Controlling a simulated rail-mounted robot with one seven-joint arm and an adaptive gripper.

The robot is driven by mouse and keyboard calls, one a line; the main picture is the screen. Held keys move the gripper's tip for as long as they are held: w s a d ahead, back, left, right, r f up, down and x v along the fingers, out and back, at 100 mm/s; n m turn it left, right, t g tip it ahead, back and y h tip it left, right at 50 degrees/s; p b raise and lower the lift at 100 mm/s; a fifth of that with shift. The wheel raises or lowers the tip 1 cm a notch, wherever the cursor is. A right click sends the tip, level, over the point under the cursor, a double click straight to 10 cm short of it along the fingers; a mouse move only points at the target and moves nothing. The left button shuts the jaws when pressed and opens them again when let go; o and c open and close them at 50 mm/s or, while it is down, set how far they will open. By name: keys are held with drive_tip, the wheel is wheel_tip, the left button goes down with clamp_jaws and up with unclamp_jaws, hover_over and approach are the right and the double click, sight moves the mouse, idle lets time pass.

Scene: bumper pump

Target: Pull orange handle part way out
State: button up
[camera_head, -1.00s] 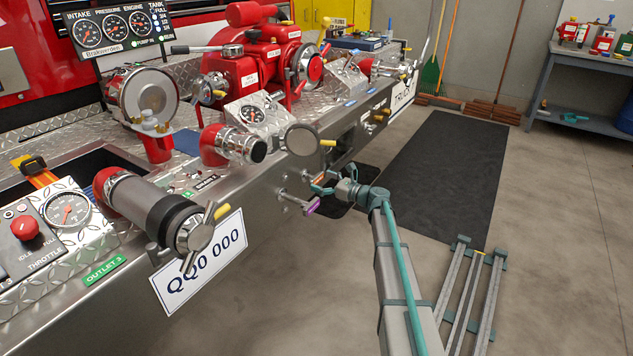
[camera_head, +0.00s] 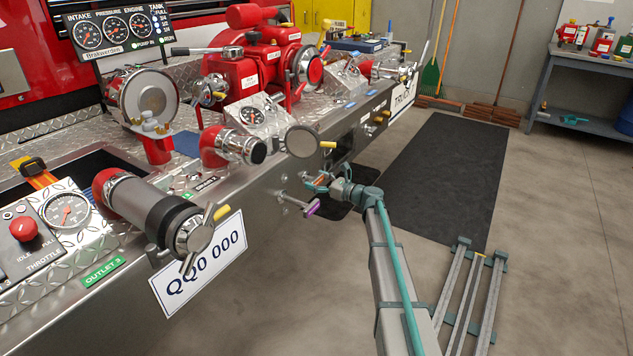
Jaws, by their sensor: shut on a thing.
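The orange handle (camera_head: 309,177) is a small pull handle on the front face of the metal bumper, mostly hidden by my gripper. My gripper (camera_head: 316,185) is shut on it, close to the bumper face. How far the handle stands out is too small to tell exactly. A purple handle (camera_head: 312,208) on a metal rod sticks out just below and is apart from my gripper.
A capped outlet (camera_head: 302,141) with a yellow-tipped lever juts out above my gripper. A large outlet pipe (camera_head: 150,210) and a number plate (camera_head: 198,262) are at the left. A dark mat (camera_head: 440,170) lies on the open floor to the right.

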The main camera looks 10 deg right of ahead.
sight(319, 181)
drive_tip(key=shift+c, duration=0.5)
drive_tip(key=p+v, duration=0.1)
drive_tip(key=v, duration=0.1)
drive_tip(key=shift+s+d+r+p, duration=0.15)
drive_tip(key=shift+s+d+p, duration=0.1)
drive_tip(key=shift+s+p, duration=0.1)
drive_tip(key=shift+s+d, duration=0.1)
drive_tip(key=shift+d, duration=0.05)
drive_tip(key=o, duration=1.5)
drive_tip(key=shift+o, duration=0.2)
drive_tip(key=v, duration=1.2)
